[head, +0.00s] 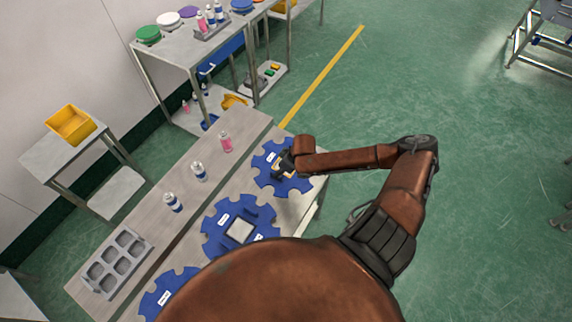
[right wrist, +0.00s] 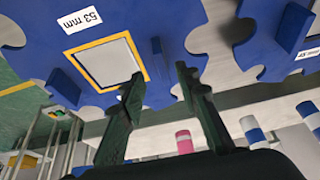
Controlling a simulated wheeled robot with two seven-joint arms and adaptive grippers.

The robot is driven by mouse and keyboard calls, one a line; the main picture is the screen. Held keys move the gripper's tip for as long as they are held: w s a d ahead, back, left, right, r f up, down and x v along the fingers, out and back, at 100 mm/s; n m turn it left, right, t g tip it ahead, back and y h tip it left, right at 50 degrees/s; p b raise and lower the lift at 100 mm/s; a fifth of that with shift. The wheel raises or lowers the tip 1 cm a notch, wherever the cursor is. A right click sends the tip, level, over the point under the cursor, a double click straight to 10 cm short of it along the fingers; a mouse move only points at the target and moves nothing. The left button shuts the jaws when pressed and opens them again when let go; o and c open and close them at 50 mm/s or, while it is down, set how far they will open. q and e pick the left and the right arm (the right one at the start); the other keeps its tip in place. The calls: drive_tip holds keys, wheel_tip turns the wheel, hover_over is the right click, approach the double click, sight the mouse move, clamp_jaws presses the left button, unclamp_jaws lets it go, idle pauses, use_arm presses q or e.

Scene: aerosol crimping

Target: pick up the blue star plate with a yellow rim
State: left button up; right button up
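The blue star plate with a yellow rim (head: 267,160) lies at the far end of the grey table. In the right wrist view the plate (right wrist: 85,20) has a yellow-edged square pad, a "53 mm" label and an upright blue tab (right wrist: 157,60). My right gripper (head: 284,164) is over this plate and hides part of it in the head view. In the right wrist view its fingers (right wrist: 158,74) are spread, with the tab showing between them. I cannot tell whether they touch it. My left gripper is not in view.
A second blue star plate (head: 212,243) lies nearer on the table, and a third (head: 152,304) at the lower left. Open floor lies right.

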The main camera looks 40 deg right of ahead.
drive_tip(key=x, duration=0.4)
drive_tip(key=shift+a+r, duration=0.1)
drive_tip(key=shift+a, duration=0.2)
drive_tip(key=shift+w+f, duration=0.2)
drive_tip(key=shift+f, duration=0.4)
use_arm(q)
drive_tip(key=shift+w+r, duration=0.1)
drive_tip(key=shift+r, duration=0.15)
use_arm(e)
clamp_jaws()
